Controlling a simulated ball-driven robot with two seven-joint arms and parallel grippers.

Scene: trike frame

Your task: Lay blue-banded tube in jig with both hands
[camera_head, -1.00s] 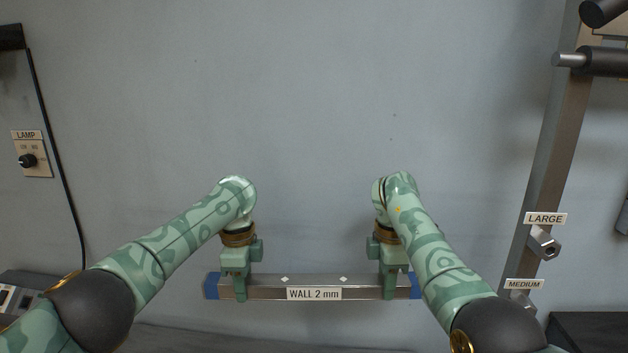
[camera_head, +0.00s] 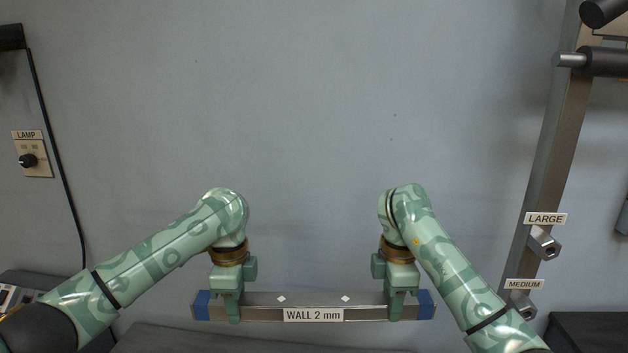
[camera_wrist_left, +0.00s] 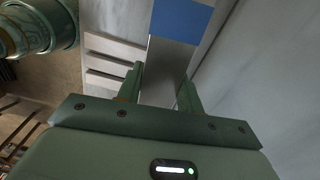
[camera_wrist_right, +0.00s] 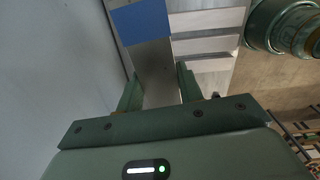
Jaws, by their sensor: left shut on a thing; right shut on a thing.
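The blue-banded tube (camera_head: 262,312) is a grey square bar with a blue band at each end and a "WALL 2 mm" label on its front. It is held level across the lower middle of the head view. My left gripper (camera_head: 227,308) is shut on it near the left band, and my right gripper (camera_head: 403,306) is shut on it near the right band. The left wrist view shows the tube (camera_wrist_left: 168,65) between the fingers, with the blue band beyond; the right wrist view shows the tube (camera_wrist_right: 155,70) likewise. I cannot identify the jig in the head view.
Pale slotted bars lie beside the tube in the left wrist view (camera_wrist_left: 115,60) and right wrist view (camera_wrist_right: 205,45). A grey wall (camera_head: 310,100) stands behind. A rack post (camera_head: 550,150) with "LARGE" and "MEDIUM" labels is at right, a lamp switch (camera_head: 32,155) at left.

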